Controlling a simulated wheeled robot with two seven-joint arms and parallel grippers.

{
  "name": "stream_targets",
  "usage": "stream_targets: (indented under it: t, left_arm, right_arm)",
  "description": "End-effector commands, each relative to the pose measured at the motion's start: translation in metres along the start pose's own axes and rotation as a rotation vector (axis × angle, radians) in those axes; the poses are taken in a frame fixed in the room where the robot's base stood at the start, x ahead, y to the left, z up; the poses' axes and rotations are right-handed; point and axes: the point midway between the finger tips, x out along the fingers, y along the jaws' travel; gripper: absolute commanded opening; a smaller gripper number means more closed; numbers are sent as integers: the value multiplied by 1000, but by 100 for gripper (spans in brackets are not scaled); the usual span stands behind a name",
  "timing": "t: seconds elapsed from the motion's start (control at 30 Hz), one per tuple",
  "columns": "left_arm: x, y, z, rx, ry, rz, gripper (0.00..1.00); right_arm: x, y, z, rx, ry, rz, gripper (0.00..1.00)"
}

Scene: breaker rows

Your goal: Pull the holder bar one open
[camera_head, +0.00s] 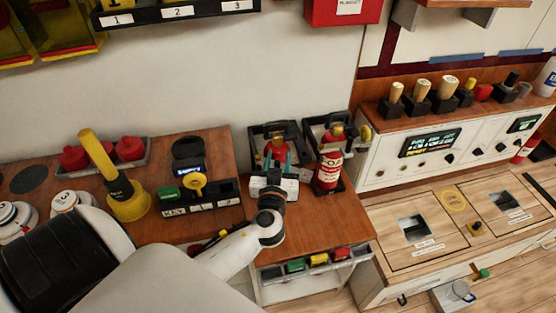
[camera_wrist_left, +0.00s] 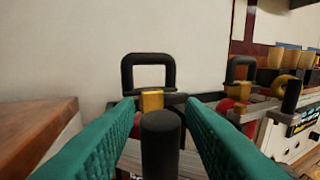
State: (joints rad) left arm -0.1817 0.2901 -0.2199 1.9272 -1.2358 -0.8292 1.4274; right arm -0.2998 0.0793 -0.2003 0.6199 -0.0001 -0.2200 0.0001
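Two black holders stand side by side on the wooden counter, the left one (camera_head: 258,131) and the right one (camera_head: 343,124). Each has a red extinguisher in it, the left one (camera_head: 277,148) partly hidden by my gripper and the right one (camera_head: 328,171) with a white label. My left gripper (camera_head: 277,158) is at the front of the left holder, its teal fingers apart. In the left wrist view, a black upright post (camera_wrist_left: 161,143) stands between the fingers, with visible gaps on both sides. A gold fitting (camera_wrist_left: 151,100) and black loop handle (camera_wrist_left: 148,58) are behind it. I cannot tell which holder is numbered one.
A yellow plunger (camera_head: 126,196) and a key box (camera_head: 200,193) stand to the left. A white control panel (camera_head: 430,143) stands to the right. Coloured blocks (camera_head: 318,259) lie below the counter's front edge. Numbered racks (camera_head: 178,12) hang above.

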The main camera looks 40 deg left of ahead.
Motion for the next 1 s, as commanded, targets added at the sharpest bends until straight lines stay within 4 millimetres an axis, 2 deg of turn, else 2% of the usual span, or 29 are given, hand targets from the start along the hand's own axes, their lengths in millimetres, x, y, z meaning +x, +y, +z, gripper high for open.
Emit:
stream_targets:
  t: [0.17,0.4,0.6,0.77,1.0]
  left_arm:
    - [-20,0,-4,-1,3,-1,36]
    - [-71,0,-6,-2,5,0,36]
    - [-105,0,-4,-1,4,-1,36]
    - [-118,0,-2,0,2,0,36]
    - [-120,0,0,0,0,0,36]
  right_arm:
    - [7,-1,-1,-1,1,-2,40]
    - [24,-1,-3,-1,1,-2,40]
    - [34,-1,-4,-1,1,-2,40]
    - [37,-1,-4,-1,1,-2,40]
    - [36,-1,-4,-1,1,-2,40]
